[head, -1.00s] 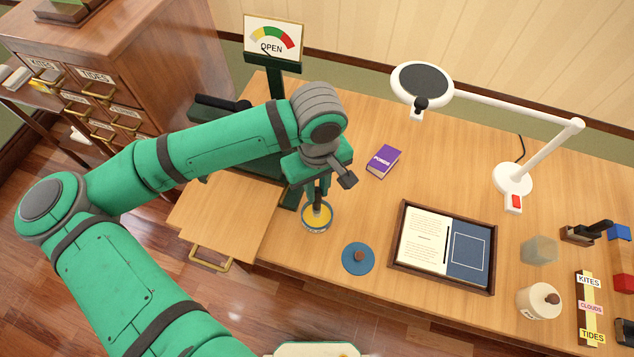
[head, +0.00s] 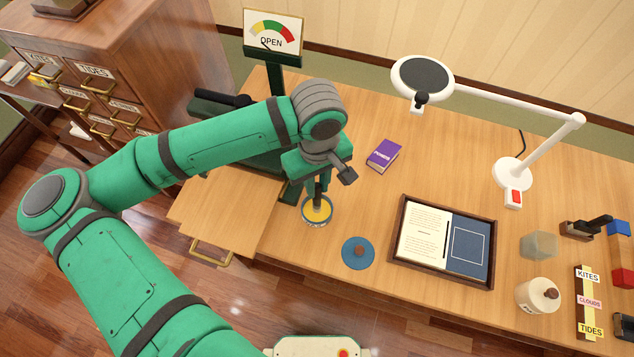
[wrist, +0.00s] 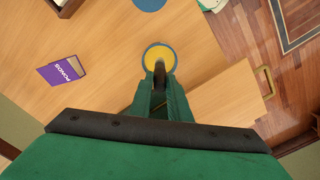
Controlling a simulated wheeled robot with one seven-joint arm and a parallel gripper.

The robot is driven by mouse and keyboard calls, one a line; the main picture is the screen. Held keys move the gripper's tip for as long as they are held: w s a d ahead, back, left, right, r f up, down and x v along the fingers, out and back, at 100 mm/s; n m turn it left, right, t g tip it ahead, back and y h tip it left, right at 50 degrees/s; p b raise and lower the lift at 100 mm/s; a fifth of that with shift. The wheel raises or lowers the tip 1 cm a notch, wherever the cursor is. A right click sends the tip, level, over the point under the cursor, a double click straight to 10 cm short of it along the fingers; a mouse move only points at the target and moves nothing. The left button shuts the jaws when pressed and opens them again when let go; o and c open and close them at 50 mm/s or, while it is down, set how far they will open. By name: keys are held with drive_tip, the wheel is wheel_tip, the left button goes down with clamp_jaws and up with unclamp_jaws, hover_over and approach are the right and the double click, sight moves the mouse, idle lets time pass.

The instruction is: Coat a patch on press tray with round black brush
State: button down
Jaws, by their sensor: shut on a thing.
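My gripper (head: 318,183) is shut on the dark round brush (head: 317,201) and holds it upright, tip down, over the round pot (head: 305,221) of yellow content. The brush tip appears to be inside the pot; whether it touches the yellow cannot be told. In the wrist view, the brush (wrist: 160,70) overlaps the near part of the pot (wrist: 145,57). A dark-framed tray (head: 393,258) lies to the right, holding a cream printed page (head: 424,238) and a blue panel (head: 470,248) with a pale outlined rectangle. I take this for the press tray.
A blue lid with a brown knob (head: 358,252) lies between pot and tray. A purple book (head: 384,156) lies behind.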

drive_tip(key=shift+f, duration=0.55)
idle(1.3)
drive_tip(key=shift+r, duration=3.55)
drive_tip(key=shift+a, duration=0.1)
